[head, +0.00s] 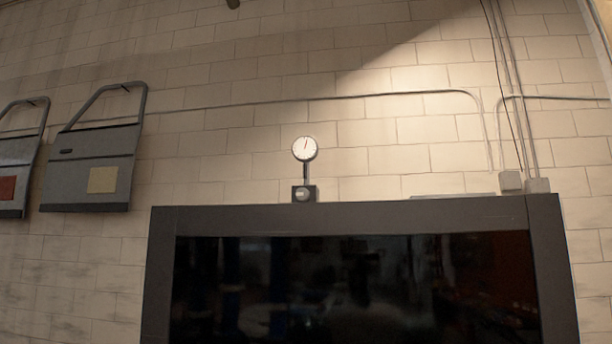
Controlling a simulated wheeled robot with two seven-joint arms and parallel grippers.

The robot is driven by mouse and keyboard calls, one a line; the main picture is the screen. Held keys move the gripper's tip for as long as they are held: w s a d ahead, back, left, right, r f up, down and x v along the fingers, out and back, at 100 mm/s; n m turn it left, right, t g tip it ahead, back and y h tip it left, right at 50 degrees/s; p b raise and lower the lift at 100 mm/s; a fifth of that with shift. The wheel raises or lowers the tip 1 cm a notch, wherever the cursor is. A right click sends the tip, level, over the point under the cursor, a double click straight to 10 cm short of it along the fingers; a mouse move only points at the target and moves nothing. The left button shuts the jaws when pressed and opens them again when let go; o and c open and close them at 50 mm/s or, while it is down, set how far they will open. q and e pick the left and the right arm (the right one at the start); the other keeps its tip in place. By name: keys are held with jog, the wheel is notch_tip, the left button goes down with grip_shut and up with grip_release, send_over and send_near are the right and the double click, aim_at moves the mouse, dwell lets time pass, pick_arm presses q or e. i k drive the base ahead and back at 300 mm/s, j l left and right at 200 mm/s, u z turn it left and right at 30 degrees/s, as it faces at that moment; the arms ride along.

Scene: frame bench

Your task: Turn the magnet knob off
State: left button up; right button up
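A dial gauge (305,148) with a white round face and a red needle stands on a short post. The needle points close to straight up. At the foot of the post is a small dark block (312,195) with a pale round knob (301,194) on its front. The block sits on the top edge of a dark frame (250,218). The knob is small here, and I cannot tell its setting. Neither of my grippers is in view.
The frame surrounds a large, dark, glossy panel (350,290). Grey car doors (95,165) hang on the brick wall at the left. Conduits run down to small boxes (511,181) at the right. A flat grey piece (452,196) shows along the frame's top. The space around the gauge looks clear.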

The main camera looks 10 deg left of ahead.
aim_at(302, 194)
jog(key=i+l, duration=0.5)
jog(key=l, duration=0.25)
jog(key=i+l, duration=0.25)
jog(key=l+u, duration=0.1)
jog(key=u, duration=1.6)
